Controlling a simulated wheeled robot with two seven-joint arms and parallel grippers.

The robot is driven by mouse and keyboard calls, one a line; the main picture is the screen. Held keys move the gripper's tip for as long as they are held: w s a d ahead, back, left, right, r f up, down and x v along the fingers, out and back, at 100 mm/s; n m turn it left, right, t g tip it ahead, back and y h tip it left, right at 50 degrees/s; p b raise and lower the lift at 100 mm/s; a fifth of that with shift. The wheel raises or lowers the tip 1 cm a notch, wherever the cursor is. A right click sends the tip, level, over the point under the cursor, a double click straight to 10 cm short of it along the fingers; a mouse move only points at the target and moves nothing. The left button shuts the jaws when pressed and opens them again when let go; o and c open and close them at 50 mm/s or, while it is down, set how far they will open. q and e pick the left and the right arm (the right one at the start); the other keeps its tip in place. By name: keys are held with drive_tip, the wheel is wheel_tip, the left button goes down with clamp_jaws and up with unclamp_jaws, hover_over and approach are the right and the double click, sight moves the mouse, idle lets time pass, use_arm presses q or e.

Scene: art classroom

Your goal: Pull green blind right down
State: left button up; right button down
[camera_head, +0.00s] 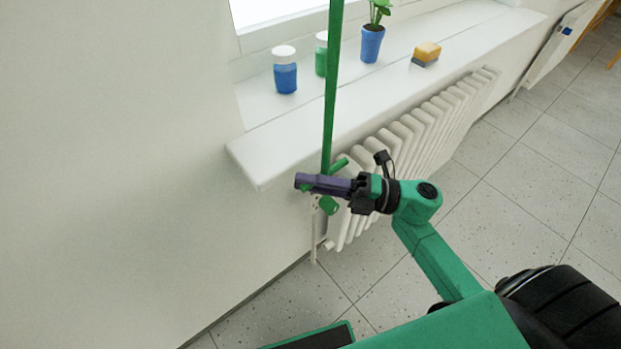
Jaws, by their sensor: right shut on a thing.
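A long green strip (331,90), which looks like the edge or pull strap of the green blind, hangs from the top of the view in front of the white window sill (400,92). Green pieces show at its lower end, around the gripper. My right gripper (312,183) is shut on the strip's lower end, just below the level of the sill's front edge. The upper part of the blind is out of view. My left gripper is not in view.
A white radiator (415,135) is below. Tiled floor (530,180) is open at right.

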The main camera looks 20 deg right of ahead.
use_arm(q)
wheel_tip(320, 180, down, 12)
drive_tip(key=b, duration=1.1)
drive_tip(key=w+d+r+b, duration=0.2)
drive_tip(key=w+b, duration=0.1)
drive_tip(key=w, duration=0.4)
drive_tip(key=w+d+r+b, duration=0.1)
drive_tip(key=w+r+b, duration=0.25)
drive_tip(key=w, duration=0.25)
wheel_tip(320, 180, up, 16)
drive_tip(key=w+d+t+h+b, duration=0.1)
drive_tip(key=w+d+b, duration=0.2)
drive_tip(key=b, duration=0.4)
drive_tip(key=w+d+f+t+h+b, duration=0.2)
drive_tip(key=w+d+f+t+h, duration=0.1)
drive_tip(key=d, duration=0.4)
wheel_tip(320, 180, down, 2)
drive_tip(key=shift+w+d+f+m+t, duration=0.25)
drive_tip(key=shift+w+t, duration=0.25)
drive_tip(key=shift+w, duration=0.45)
use_arm(e)
wheel_tip(320, 180, down, 36)
drive_tip(key=shift+f, duration=0.2)
drive_tip(key=shift+s, duration=0.1)
